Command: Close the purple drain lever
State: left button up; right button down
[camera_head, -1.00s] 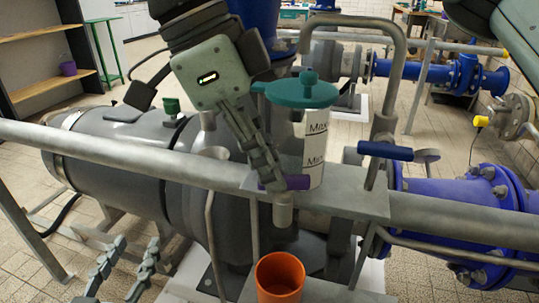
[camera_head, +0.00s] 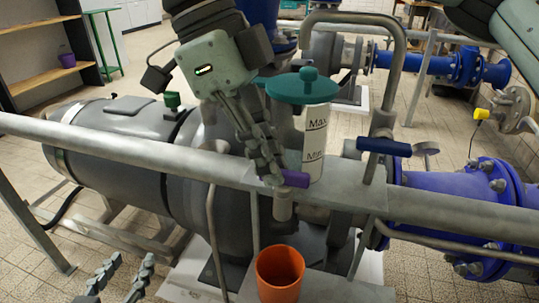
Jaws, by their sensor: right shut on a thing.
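The purple drain lever (camera_head: 295,179) sits on a short grey spout (camera_head: 283,207) under the clear container marked Max and Min (camera_head: 314,140), which has a teal lid (camera_head: 302,88). The lever's right end shows, pointing right; its left part is hidden by fingers. My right gripper (camera_head: 268,178) comes down from the upper left with its fingers shut on the lever. My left gripper (camera_head: 122,282) is at the bottom left edge, its two fingers apart and empty, far from the lever. An orange cup (camera_head: 280,272) stands below the spout.
A grey rail (camera_head: 110,145) crosses the view and meets the plate beside the container. A blue-handled valve (camera_head: 384,146) and an upright bent pipe (camera_head: 392,70) stand just right of the container. A large dark tank (camera_head: 110,125) lies behind the rail.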

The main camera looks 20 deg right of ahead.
jog(key=c, duration=1.6)
grip_release()
jog(key=v, duration=1.2)
